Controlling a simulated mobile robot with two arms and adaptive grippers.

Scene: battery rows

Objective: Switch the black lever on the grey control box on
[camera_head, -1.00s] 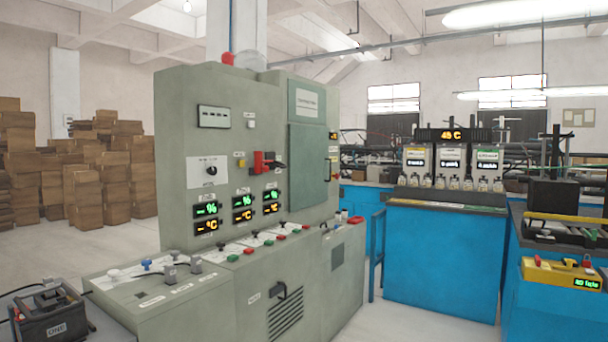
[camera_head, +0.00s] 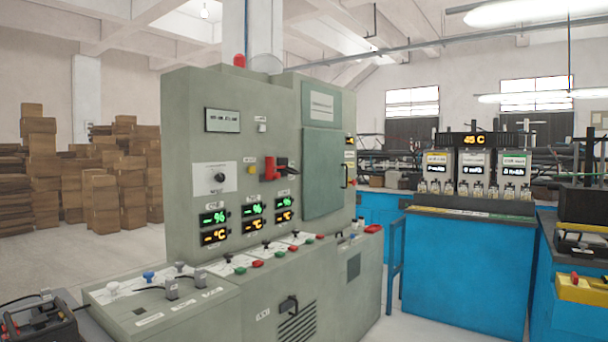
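The grey control box (camera_head: 240,120) is a tall cabinet with a sloped desk in front, left of the middle of the head view. A red switch (camera_head: 270,168) with a black handle is on the upper panel, beside a black rotary knob (camera_head: 220,177). Neither of my grippers is in view.
A dark battery (camera_head: 40,325) stands at the lower left, with cables to the desk. Blue workbenches (camera_head: 465,265) are on the right, one bearing a yellow box (camera_head: 582,290). Stacked brown boxes (camera_head: 120,180) stand behind left. Bare floor shows between the cabinet and benches.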

